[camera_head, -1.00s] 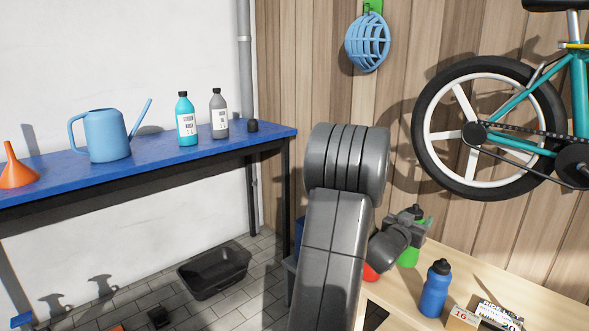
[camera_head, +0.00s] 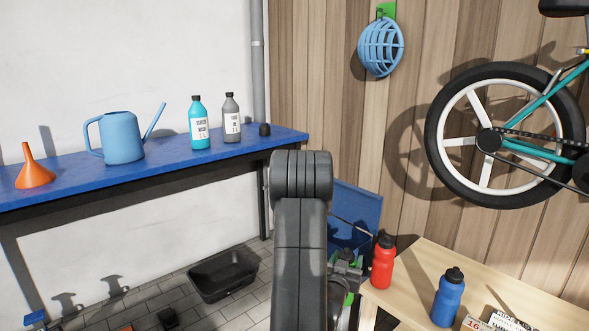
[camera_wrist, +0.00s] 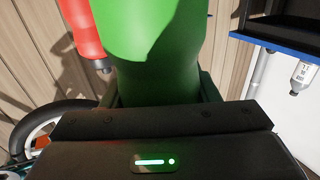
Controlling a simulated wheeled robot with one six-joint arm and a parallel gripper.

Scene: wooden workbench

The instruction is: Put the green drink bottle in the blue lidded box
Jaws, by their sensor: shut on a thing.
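The green drink bottle (camera_wrist: 150,45) fills the upper middle of the wrist view, held by my gripper (camera_wrist: 160,95). In the head view, only small green parts of the bottle (camera_head: 349,299) show beside my arm. There my gripper (camera_head: 346,268) is partly hidden behind my arm, left of the wooden workbench's end. The blue lidded box (camera_head: 357,207) stands behind my arm with its lid raised. Its lower part is mostly hidden. My gripper overlaps the box in the picture; I cannot tell how high the bottle is above it.
A red bottle (camera_head: 382,264) stands at the left end of the wooden workbench (camera_head: 412,281), close to my gripper. A blue bottle (camera_head: 448,298) stands further right, near some small boxes (camera_head: 505,322). A blue bench (camera_head: 165,160) runs along the left wall. A black tub (camera_head: 222,276) is on the floor.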

